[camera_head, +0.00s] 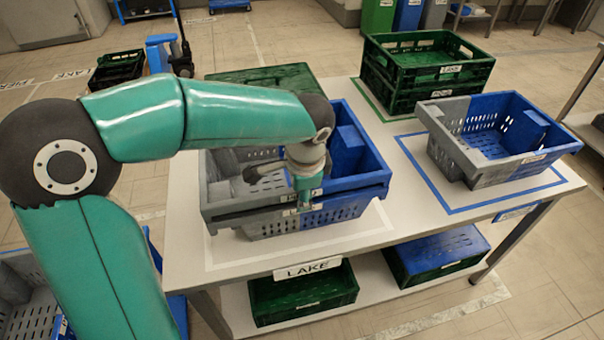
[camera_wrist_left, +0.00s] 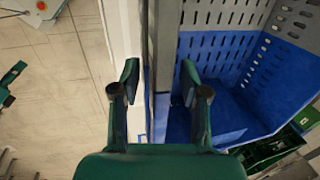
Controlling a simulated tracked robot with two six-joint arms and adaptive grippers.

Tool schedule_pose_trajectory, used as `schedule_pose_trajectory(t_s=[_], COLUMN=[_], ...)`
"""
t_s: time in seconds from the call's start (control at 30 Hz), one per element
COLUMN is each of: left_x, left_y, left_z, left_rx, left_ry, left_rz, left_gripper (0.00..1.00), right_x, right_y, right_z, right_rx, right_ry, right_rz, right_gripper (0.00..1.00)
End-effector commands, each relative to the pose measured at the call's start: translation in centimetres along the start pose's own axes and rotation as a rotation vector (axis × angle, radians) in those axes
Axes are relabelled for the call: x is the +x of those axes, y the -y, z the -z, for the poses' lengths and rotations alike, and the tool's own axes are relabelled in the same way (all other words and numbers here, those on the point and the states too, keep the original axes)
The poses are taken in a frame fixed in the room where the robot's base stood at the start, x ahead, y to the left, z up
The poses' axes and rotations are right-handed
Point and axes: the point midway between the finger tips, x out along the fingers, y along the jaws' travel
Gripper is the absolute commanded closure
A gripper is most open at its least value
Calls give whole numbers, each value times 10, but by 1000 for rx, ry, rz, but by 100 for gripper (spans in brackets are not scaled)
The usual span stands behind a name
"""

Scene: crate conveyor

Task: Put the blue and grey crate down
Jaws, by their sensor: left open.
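A blue and grey crate (camera_head: 365,185) stands on the near left part of the table, inside a white outlined area. Its near side shows two rim lines, so it may sit on another crate; I cannot tell for sure. My left gripper (camera_head: 309,192) is at the middle of its near wall. In the left wrist view my left gripper (camera_wrist_left: 160,90) is open, with one finger on each side of the crate's wall (camera_wrist_left: 162,118). The crate's blue inside shows to the right. A second blue and grey crate (camera_head: 478,170) stands at the right in a blue outline. My right gripper is not in view.
Green crates (camera_head: 420,92) are stacked at the table's back right in a green outline. A green surface (camera_head: 262,78) lies behind the left crate. More crates (camera_head: 305,298) stand on the shelf below. Bare white tabletop (camera_head: 400,215) lies between the two blue and grey crates.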

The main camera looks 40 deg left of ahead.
Motion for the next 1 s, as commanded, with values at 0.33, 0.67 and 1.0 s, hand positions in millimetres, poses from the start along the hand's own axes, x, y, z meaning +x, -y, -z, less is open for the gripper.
schedule_pose_trajectory(t_s=[0.33,0.67,1.0], left_x=[-62,-119,-128], left_y=[3,2,2], left_z=[1,1,0], left_rx=[1,1,1], left_ry=[-6,-4,-1], left_rz=[5,3,0], left_gripper=[55,55,55], right_x=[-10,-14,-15], right_y=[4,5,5], right_z=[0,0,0], right_rx=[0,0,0], right_ry=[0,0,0], right_rz=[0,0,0], right_gripper=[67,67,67])
